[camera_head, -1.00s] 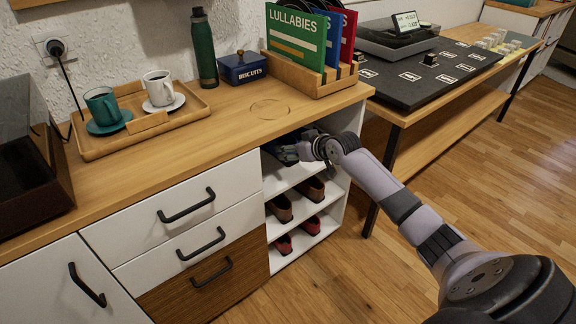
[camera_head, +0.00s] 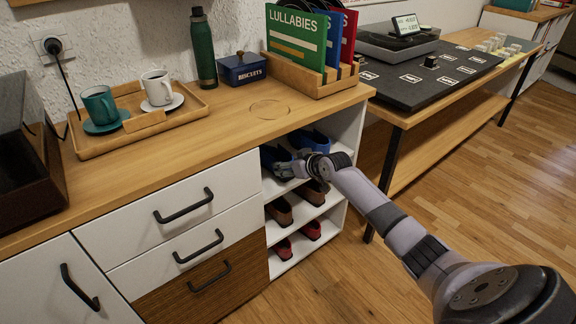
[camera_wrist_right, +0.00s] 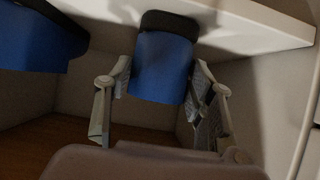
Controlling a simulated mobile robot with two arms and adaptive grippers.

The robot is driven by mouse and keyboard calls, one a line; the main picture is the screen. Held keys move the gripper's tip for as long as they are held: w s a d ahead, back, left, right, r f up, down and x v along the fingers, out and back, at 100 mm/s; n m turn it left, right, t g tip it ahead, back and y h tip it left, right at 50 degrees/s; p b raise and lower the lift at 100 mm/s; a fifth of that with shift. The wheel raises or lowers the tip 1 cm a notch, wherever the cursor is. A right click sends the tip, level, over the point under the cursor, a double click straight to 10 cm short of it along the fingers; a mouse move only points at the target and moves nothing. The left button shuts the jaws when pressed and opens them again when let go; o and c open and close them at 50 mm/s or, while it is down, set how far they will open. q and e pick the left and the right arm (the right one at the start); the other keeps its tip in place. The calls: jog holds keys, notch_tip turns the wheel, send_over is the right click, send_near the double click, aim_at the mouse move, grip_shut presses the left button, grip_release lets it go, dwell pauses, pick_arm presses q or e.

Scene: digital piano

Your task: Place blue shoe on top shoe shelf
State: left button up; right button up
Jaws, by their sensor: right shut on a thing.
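One blue shoe (camera_head: 270,155) with a dark opening is at the left of the top shelf compartment (camera_head: 342,147), just under the counter. My right gripper (camera_head: 284,170) reaches into the compartment's front and is shut on this shoe. In the right wrist view the held shoe (camera_wrist_right: 163,68) sits between the two fingers. A second blue shoe (camera_head: 311,139) stands further right on the top shelf; its edge also shows in the right wrist view (camera_wrist_right: 38,40). I cannot tell whether the held shoe's sole touches the shelf. My left gripper is not in view.
Brown shoes (camera_head: 280,211) stand on the middle shelf and red shoes (camera_head: 283,249) on the bottom one. White drawers (camera_head: 180,205) adjoin the shelves on the left. The wooden counter (camera_head: 225,130) overhangs the compartment closely. Open floor lies to the right.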

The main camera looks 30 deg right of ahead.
jog(key=o, duration=1)
jog(key=shift+f, duration=0.1)
jog(key=shift+o, duration=0.2)
